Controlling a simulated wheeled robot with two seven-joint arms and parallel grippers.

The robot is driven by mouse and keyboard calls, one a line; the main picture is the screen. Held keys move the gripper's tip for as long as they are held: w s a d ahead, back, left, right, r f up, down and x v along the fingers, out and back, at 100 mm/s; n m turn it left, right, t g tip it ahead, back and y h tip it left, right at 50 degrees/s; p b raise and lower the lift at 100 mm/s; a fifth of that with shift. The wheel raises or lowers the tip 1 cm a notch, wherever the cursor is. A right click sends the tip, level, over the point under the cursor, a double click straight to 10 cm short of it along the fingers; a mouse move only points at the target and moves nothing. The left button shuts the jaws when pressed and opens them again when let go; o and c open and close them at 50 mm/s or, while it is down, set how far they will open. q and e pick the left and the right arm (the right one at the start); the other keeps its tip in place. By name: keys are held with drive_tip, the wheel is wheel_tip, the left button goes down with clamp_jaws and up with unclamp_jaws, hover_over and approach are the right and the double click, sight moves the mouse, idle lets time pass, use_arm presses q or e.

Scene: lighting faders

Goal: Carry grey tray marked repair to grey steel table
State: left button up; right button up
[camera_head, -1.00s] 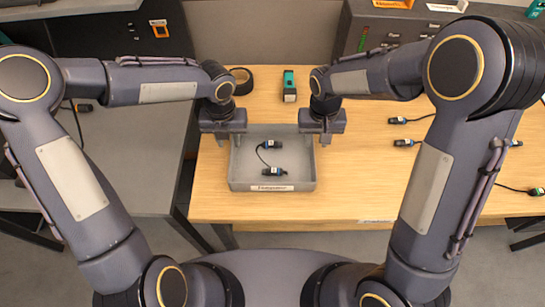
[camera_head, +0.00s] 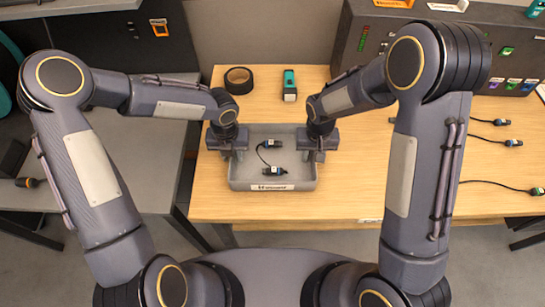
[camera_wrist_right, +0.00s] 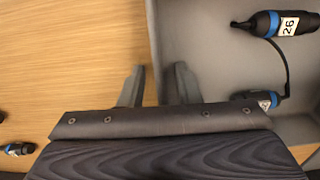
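The grey tray (camera_head: 237,184) with a white front label, its text too blurred to read, sits on the wooden table. It holds two black-and-blue connectors joined by a cable (camera_head: 272,160). My left gripper (camera_head: 234,156) is down at the tray's left wall and looks open, its fingertips partly hidden. My right gripper (camera_head: 316,156) is at the right wall. In the right wrist view its fingers (camera_wrist_right: 157,88) are apart, one on each side of the tray wall (camera_wrist_right: 157,40). The grey steel table (camera_head: 130,165) is at the left, partly behind my left arm.
Several cabled connectors (camera_head: 502,122) lie at the right. The visible steel tabletop is mostly clear.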

use_arm(q)
clamp_jaws()
use_arm(e)
clamp_jaws()
use_arm(q)
drive_tip(key=shift+r, duration=0.15)
use_arm(e)
drive_tip(key=shift+r, duration=0.15)
